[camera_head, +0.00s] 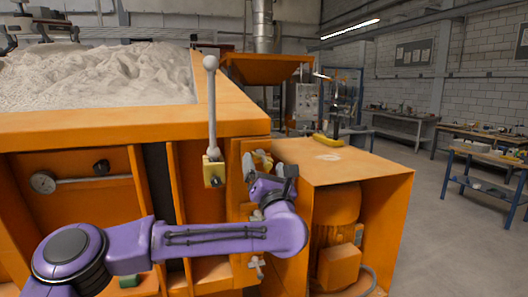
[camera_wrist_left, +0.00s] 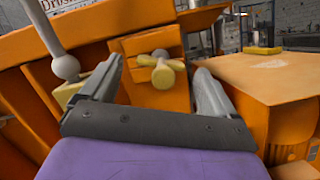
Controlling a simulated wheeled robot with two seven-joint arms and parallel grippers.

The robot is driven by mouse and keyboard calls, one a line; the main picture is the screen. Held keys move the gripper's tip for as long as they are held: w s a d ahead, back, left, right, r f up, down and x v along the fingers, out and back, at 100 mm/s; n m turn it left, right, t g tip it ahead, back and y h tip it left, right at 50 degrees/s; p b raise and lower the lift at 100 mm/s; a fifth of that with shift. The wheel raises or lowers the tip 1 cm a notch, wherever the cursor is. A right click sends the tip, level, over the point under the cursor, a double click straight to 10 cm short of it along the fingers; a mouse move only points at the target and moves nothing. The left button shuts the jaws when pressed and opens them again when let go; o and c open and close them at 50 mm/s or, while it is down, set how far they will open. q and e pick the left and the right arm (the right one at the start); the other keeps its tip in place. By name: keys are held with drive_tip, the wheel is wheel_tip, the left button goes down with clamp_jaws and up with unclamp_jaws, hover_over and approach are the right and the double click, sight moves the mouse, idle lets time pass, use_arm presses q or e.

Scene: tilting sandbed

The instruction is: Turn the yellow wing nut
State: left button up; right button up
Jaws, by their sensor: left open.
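The yellow wing nut (camera_wrist_left: 163,74) sits on an orange upright panel (camera_wrist_left: 153,43) of the sandbed frame, with a pale round middle and short wings. In the head view a small yellow part of it (camera_head: 262,158) shows behind my gripper, which hides the rest. My left gripper (camera_head: 268,166) is open in front of the panel. In the left wrist view its two fingers stand wide apart, one on each side of the wing nut. I cannot tell whether they touch it, but a gap shows on both sides. My right gripper is out of view.
A grey lever with a ball knob (camera_head: 210,62) rises from a yellow block (camera_head: 213,172) left of the gripper. Another fitting (camera_head: 257,266) is lower on the frame. An orange motor housing (camera_head: 345,165) stands close on the right. The sandbed (camera_head: 232,122) fills the left.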

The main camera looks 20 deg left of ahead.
use_arm(q)
drive_tip(key=shift+x, duration=0.75)
drive_tip(key=shift+w, duration=0.1)
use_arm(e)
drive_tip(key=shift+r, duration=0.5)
use_arm(q)
drive_tip(key=c, duration=1.1)
drive_tip(key=shift+o, duration=0.2)
drive_tip(key=shift+m, duration=0.3)
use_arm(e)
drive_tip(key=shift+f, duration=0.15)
